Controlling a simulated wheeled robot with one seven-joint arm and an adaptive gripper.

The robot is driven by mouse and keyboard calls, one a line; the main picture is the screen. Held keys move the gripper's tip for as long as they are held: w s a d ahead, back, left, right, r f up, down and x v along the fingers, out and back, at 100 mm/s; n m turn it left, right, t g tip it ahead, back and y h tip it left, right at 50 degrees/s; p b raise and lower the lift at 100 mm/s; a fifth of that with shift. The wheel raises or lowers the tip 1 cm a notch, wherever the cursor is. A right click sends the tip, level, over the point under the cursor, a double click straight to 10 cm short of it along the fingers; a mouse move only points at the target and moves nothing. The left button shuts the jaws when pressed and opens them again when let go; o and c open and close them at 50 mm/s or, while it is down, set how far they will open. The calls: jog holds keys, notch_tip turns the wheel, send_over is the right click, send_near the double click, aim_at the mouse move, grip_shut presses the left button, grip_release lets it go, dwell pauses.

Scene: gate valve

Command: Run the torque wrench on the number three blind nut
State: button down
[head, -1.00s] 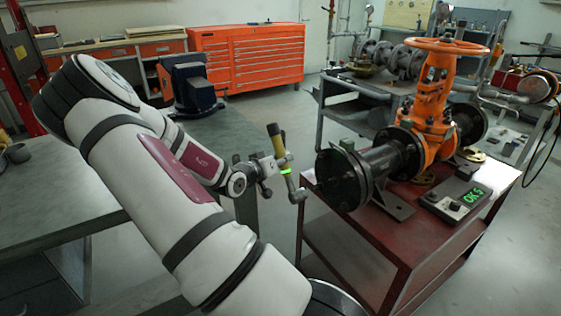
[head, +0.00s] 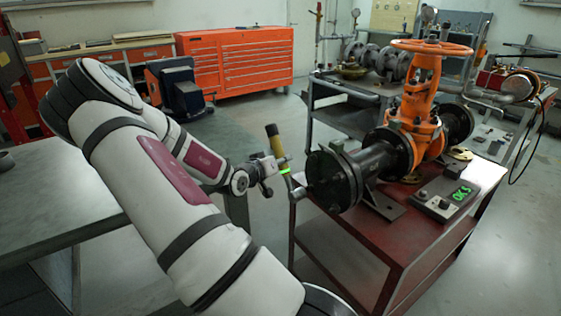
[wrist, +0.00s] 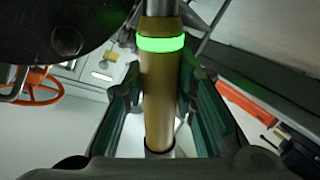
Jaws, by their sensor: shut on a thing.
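The torque wrench (head: 272,139) has a yellow-brown body with a lit green ring and a thin angled metal head. My gripper (head: 267,166) is shut on its body. In the wrist view the wrench (wrist: 160,92) stands between the two green-sided fingers of my gripper (wrist: 160,105). The wrench's lower end is by the left edge of the dark blind flange (head: 326,182), which closes the near end of the pipe on the orange gate valve (head: 420,105). I cannot tell whether it sits on a nut. Nut numbers are not readable. A dark display box (head: 446,199) shows green "OK 3".
The valve stands on a dark red cart (head: 400,238) with a lower shelf. A grey table (head: 70,200) is at the left, beside my arm. An orange tool chest (head: 236,62) and a pipe rack (head: 345,112) stand behind. Floor is open at the right.

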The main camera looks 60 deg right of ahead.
jog(key=shift+s+d+r, duration=0.1)
jog(key=shift+d, duration=0.1)
jog(key=shift+s+d, duration=0.3)
jog(key=shift+d, duration=0.3)
jog(key=shift+s+d, duration=0.3)
jog(key=shift+d, duration=0.25)
jog(key=shift+s+d+r+b, duration=0.1)
jog(key=shift+s+d+b, duration=0.15)
jog(key=shift+d+b, duration=0.15)
dwell(1.2)
jog(key=shift+w+a, duration=0.1)
jog(key=shift+a, duration=0.15)
dwell(0.6)
jog(key=shift+w+a, duration=0.35)
jog(key=shift+a, duration=0.3)
jog(key=shift+w+a, duration=0.35)
jog(key=shift+a, duration=0.25)
jog(key=shift+w+a, duration=0.35)
jog(key=shift+a, duration=0.3)
